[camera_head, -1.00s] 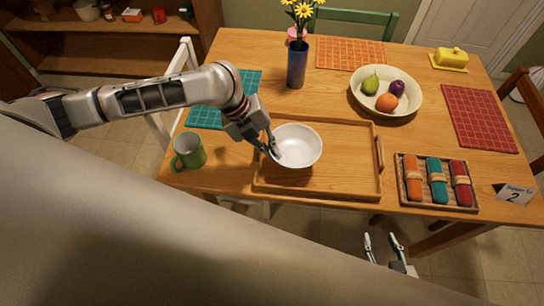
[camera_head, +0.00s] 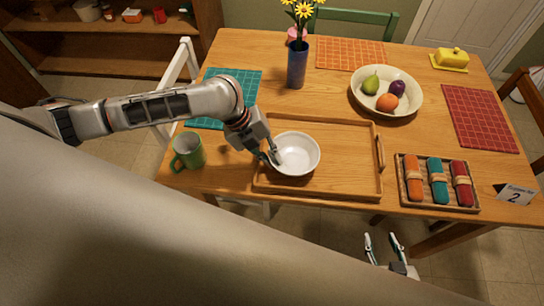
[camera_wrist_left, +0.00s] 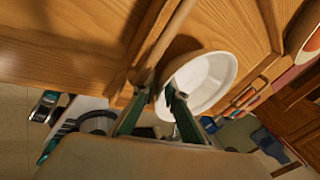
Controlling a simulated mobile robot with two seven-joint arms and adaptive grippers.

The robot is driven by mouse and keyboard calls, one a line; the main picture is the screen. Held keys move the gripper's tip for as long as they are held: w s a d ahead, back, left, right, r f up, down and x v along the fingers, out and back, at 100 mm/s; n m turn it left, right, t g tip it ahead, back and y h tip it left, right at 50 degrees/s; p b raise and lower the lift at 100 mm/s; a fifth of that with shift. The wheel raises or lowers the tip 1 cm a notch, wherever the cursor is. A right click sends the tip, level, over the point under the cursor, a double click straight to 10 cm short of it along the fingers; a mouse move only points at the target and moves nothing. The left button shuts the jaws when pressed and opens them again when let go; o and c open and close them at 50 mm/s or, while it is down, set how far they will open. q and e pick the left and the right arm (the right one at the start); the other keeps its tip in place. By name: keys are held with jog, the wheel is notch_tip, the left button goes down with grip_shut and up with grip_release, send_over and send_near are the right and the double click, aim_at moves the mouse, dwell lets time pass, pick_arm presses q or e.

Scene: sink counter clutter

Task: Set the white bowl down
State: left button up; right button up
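The white bowl (camera_head: 296,154) sits upright over the left part of the wooden tray (camera_head: 345,178), seemingly resting on its floor. It also shows in the left wrist view (camera_wrist_left: 210,80). My left gripper (camera_head: 270,158) is at the bowl's left rim, one finger inside the bowl and the other outside. In the left wrist view its fingertips (camera_wrist_left: 156,93) stand apart, with a gap around the rim. Whether a finger touches the bowl I cannot tell. My right gripper (camera_head: 384,243) is open and empty, in front of the table's near edge.
A green mug (camera_head: 188,152) stands left of the tray. A blue vase (camera_head: 298,65) with yellow flowers and a cream fruit bowl (camera_head: 408,103) stand behind it. A napkin-roll box (camera_head: 438,203) lies right of it. The tray's right part is clear.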

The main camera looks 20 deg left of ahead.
pick_arm(q)
jog(key=v, duration=1.2)
jog(key=shift+p, duration=0.4)
jog(key=shift+s+r, duration=0.1)
